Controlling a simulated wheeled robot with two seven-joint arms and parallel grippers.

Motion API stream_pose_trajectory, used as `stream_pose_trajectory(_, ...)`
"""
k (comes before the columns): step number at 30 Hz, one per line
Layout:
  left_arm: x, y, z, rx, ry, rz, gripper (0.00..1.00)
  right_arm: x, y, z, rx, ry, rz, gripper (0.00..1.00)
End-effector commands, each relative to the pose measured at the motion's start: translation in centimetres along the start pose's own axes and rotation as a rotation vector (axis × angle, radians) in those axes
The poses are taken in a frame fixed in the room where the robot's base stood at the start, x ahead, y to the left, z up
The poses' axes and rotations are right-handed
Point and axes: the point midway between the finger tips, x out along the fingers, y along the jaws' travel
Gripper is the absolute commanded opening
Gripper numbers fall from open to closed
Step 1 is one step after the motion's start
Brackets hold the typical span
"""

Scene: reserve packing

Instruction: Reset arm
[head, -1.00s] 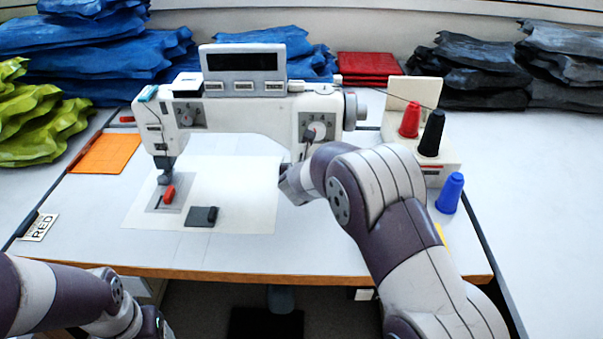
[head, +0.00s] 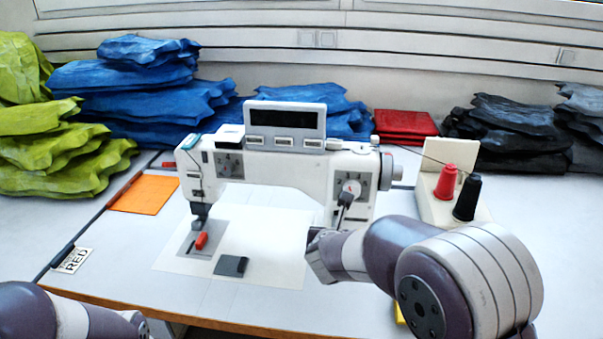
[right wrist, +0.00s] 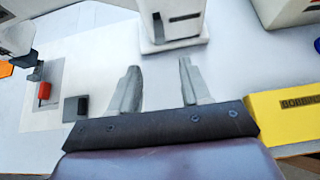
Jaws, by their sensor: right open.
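My right arm comes in from the lower right of the head view, its wrist in front of the right end of the white sewing machine (head: 300,165). My right gripper (right wrist: 158,88) shows in the right wrist view with its two fingers apart and nothing between them. It is over the table, in front of the machine's base. In the head view its fingers are not clearly seen. My left arm shows only at the lower left corner of the head view, and its gripper is out of the picture.
A red piece (head: 202,240) and a dark grey block (head: 231,266) sit by the needle area. Thread cones, red (head: 446,182) and black (head: 467,198), stand at right. A yellow box (right wrist: 288,115) is beside my right gripper. Blue fabric piles (head: 150,95) line the back.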

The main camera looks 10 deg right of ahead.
Motion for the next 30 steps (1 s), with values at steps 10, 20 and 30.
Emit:
stream_pose_trajectory(10,0.0,0.0,0.0,0.000,0.000,0.000,0.70,-6.4,-7.4,-13.8,1.526,0.318,-0.577,0.47)
stream_pose_trajectory(20,-2.2,0.0,-0.2,0.000,-0.002,0.000,0.70,-15.5,-10.4,-17.8,2.616,0.209,-1.226,0.47)
stream_pose_trajectory(30,-12.4,0.0,-1.5,0.000,0.000,0.000,0.70,-21.0,-10.0,-9.4,2.591,0.220,-1.223,0.47)
